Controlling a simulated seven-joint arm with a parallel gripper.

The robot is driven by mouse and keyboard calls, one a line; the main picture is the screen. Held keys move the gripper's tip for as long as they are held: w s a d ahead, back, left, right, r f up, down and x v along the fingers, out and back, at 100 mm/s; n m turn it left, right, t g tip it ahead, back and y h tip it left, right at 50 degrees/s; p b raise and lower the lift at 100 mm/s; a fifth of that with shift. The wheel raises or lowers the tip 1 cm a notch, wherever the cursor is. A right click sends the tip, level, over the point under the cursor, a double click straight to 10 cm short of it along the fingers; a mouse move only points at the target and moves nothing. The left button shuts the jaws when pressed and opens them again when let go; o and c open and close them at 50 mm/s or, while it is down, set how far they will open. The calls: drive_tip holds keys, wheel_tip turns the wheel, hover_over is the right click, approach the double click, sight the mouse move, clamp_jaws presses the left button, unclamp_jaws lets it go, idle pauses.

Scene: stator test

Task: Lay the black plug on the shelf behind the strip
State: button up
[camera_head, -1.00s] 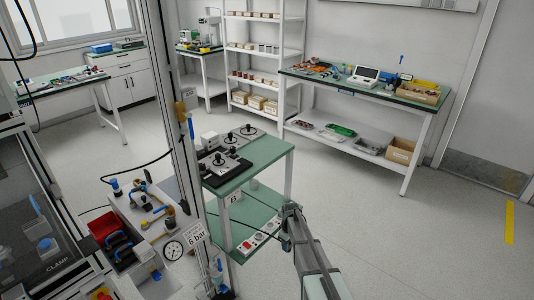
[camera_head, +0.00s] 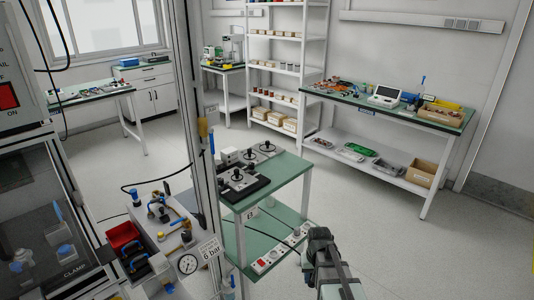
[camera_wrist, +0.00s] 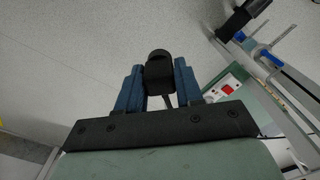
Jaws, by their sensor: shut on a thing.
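The black plug (camera_wrist: 158,70) is between the blue fingers of my gripper (camera_wrist: 158,82) in the wrist view, with a short dark cord below it. In the head view my gripper (camera_head: 319,243) is at the right of the small green bench, beside its lower shelf (camera_head: 250,238); the plug cannot be made out clearly there. The white strip (camera_head: 281,250) with a red switch lies along the shelf's front edge. The strip's red switch end (camera_wrist: 229,86) also shows in the wrist view, right of the plug and apart from it. The shelf behind the strip looks largely bare.
The bench top (camera_head: 290,172) above the shelf carries a black fixture (camera_head: 240,183) with knobs. A metal post (camera_head: 205,170) and a gauge (camera_head: 187,264) stand to the left. Open floor (camera_head: 400,255) lies to the right.

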wheel_tip(320, 180, up, 12)
drive_tip(key=s, duration=0.2)
drive_tip(key=shift+s+d+r, duration=0.2)
drive_tip(key=shift+d+r, duration=0.05)
drive_tip(key=shift+d, duration=0.1)
